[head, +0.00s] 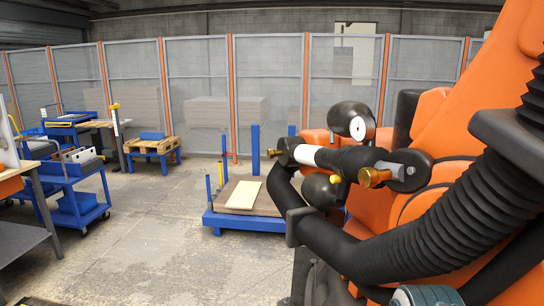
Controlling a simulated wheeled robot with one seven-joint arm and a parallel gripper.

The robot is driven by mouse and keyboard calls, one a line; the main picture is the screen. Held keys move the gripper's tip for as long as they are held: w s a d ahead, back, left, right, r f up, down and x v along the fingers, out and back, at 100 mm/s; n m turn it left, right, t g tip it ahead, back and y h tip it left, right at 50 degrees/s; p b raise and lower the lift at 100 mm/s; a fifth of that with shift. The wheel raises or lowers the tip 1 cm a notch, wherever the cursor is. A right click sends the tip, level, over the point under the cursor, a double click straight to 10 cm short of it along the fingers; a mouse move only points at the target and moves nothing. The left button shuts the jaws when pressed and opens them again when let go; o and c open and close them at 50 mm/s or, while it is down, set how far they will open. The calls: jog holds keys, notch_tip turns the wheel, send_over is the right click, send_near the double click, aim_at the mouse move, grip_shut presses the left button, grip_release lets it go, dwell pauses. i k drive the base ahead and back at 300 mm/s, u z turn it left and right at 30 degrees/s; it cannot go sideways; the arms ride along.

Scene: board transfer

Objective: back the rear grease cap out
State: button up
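A brass-coloured cap (375,177) sticks out to the left from a black rounded housing (408,170) on a large orange machine (458,125). A smaller brass-coloured end (272,153) shows at the left tip of a black cylinder with a white band (304,155). A small yellow fitting (335,179) sits below that cylinder. I cannot tell which of these is the rear grease cap. I cannot make out my gripper in the head view, and nothing is seen touching the caps.
A thick black ribbed hose (430,215) curves across the front of the machine. A blue cart with a pale board (243,194) stands behind. Blue trolleys (75,185) stand left. The concrete floor (150,235) between is clear.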

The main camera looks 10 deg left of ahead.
aim_at(270, 153)
jog(key=k, duration=1.1)
jog(key=u, duration=0.7)
jog(key=i, duration=0.55)
jog(key=u, duration=1.15)
jog(key=i, duration=1.95)
jog(key=z, duration=1.1)
jog(key=i, duration=0.35)
jog(key=z, duration=0.35)
